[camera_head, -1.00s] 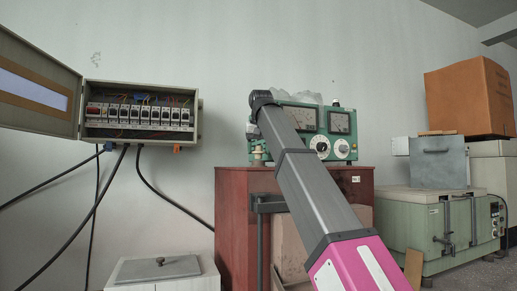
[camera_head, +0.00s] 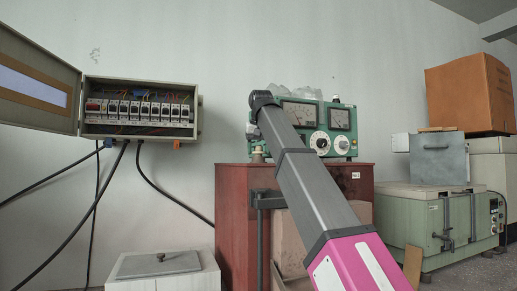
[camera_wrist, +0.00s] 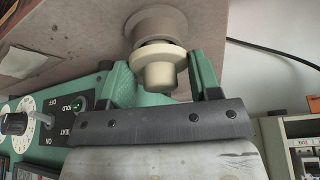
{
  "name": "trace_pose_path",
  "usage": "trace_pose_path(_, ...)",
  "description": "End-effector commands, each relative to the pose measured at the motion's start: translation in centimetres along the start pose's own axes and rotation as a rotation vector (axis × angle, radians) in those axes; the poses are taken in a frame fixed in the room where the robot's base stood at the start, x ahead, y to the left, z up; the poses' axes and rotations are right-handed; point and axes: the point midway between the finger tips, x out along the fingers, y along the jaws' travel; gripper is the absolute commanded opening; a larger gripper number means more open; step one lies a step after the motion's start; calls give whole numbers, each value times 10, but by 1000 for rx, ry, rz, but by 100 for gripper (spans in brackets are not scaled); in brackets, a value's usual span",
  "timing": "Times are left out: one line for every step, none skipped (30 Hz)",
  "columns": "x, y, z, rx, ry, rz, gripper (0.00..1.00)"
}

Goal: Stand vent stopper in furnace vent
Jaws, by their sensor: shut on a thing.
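In the wrist view my gripper (camera_wrist: 162,80) has its two green-tipped fingers on either side of a cream stopper (camera_wrist: 158,56), shut on it. The stopper has a wide round flange and a narrower knob towards me. Directly behind it is a grey-brown round collar (camera_wrist: 156,24) on a pale brown surface, which looks like the vent. A dark band shows between flange and collar; I cannot tell how deep the stopper sits. In the head view a small cream piece (camera_head: 258,151) shows on the red-brown cabinet (camera_head: 233,215).
A green meter panel (camera_head: 341,144) with dials stands close beside, and its knobs (camera_wrist: 16,124) show at the left in the wrist view. An open fuse box (camera_head: 139,108) with hanging black cables is at left. A green furnace-like box (camera_head: 410,222) stands at right.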

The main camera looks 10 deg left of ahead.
Motion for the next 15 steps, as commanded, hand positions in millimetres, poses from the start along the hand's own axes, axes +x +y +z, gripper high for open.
trace_pose_path(1, 0, 0, 0, 0, 0, 36)
trace_pose_path(1, 0, 1, 0, 0, 0, 36)
trace_pose_path(2, 0, 1, 0, 0, 0, 36)
trace_pose_path(2, 0, 1, 0, 0, 0, 36)
trace_pose_path(3, 0, 1, 0, 0, 0, 36)
trace_pose_path(3, 0, 2, 0, 0, 0, 36)
trace_pose_path(4, 0, 2, 0, 0, 0, 36)
trace_pose_path(4, 0, 2, 0, 0, 0, 36)
trace_pose_path(5, 0, 2, 0, 0, 0, 36)
trace_pose_path(5, 0, 2, 0, 0, 0, 36)
trace_pose_path(5, 0, 2, 0, 0, 0, 36)
trace_pose_path(6, 0, 3, 0, 0, 0, 36)
trace_pose_path(6, 0, 3, 0, 0, 0, 36)
trace_pose_path(7, 0, 3, 0, 0, 0, 36)
trace_pose_path(7, 0, 3, 0, 0, 0, 36)
